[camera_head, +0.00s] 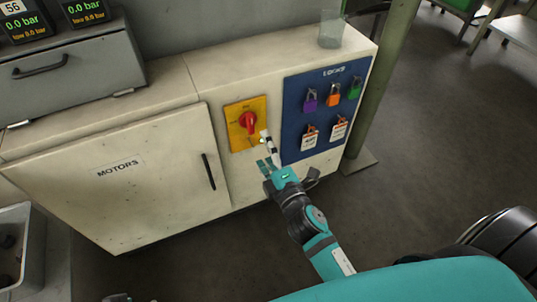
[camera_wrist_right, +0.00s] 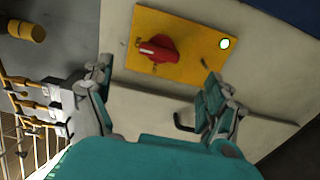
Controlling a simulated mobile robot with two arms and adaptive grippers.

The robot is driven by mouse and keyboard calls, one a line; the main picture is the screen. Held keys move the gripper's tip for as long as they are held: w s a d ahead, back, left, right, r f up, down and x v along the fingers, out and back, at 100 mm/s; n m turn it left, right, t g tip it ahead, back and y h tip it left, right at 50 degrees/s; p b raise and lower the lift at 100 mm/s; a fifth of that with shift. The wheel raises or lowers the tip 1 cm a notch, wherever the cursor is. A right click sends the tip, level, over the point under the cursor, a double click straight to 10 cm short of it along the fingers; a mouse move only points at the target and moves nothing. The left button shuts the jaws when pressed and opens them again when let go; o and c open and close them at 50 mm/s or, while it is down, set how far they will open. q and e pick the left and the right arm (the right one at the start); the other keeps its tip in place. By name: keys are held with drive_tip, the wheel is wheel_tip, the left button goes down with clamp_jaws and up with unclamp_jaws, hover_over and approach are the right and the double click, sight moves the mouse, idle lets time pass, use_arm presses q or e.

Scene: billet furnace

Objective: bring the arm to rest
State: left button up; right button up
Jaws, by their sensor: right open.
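My right arm reaches in from the bottom right in the head view. Its teal and dark gripper (camera_head: 268,160) is in front of the cream cabinet, just below the yellow switch plate (camera_head: 235,137). In the right wrist view the gripper's two fingers (camera_wrist_right: 158,86) stand wide apart with nothing between them. The red rotary switch (camera_head: 248,122) lies beyond the fingertips and also shows in the right wrist view (camera_wrist_right: 158,48). No contact with it is visible. A small dark part at the bottom left edge of the head view may be my left gripper (camera_head: 118,298), mostly cut off.
A blue lock board (camera_head: 292,125) with several padlocks and tags is right of the switch. The MOTORS door (camera_head: 110,190) is closed at the left. A glass (camera_head: 331,30) stands on the cabinet top.

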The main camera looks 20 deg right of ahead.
drive_tip(key=shift+s, duration=0.9)
